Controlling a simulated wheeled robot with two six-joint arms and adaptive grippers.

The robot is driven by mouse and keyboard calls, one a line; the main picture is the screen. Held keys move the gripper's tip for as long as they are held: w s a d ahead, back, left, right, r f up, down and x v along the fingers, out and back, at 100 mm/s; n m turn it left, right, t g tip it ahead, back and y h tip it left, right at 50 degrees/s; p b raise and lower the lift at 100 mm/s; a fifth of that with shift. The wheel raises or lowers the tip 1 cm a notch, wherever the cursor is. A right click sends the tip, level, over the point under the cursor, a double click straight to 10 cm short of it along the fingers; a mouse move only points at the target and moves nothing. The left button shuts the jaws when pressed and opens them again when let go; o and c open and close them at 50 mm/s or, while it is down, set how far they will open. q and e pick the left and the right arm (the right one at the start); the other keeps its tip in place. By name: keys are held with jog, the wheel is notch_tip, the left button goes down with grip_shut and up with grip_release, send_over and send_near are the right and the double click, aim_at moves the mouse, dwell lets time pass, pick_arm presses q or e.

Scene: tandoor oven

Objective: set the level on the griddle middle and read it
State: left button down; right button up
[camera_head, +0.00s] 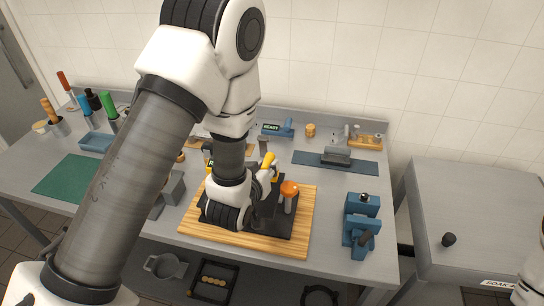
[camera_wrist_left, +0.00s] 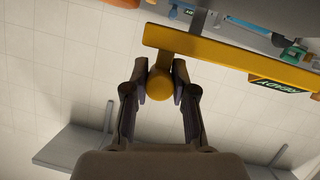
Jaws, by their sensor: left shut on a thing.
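My left gripper (camera_wrist_left: 160,85) is shut on the round yellow knob (camera_wrist_left: 160,84) of a yellow bar, which looks like the level (camera_wrist_left: 220,48). A dark display with green READY lettering (camera_wrist_left: 280,86) is beside the bar. In the head view my left gripper (camera_head: 262,180) is over a dark flat-based device (camera_head: 281,226), possibly the griddle, on a wooden board. My wrist hides much of both. I cannot tell whether the bar touches the device. An orange ball-topped post (camera_head: 289,189) stands at the device's right. My right gripper is out of view.
The wooden board (camera_head: 300,243) lies mid-bench. A blue clamp-like tool (camera_head: 361,225) stands to its right, a grey-handled tool on a dark blue mat (camera_head: 362,167) behind. A green mat (camera_head: 68,176) and several upright handled tools are at left. A grey side table (camera_head: 480,195) is at right.

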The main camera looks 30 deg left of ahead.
pick_arm(q)
jog(key=f+b, duration=0.1)
jog(key=s+f+b, duration=0.1)
jog(key=shift+s+d+f+b, duration=0.1)
jog(key=shift+d+f+b, duration=0.05)
jog(key=shift+b, duration=0.2)
jog(key=shift+s+d+f+b, duration=0.1)
jog(key=shift+s+f+b, duration=0.1)
jog(key=shift+f+b, duration=0.2)
jog(key=shift+r, duration=0.1)
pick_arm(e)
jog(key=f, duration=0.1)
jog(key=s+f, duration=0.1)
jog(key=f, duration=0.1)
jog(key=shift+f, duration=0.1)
pick_arm(q)
jog(key=shift+w, duration=0.1)
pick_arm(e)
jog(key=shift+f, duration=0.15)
pick_arm(q)
jog(key=shift+f, duration=0.2)
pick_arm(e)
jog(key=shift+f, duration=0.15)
pick_arm(q)
jog(key=shift+f+b, duration=0.3)
jog(key=shift+b, duration=0.25)
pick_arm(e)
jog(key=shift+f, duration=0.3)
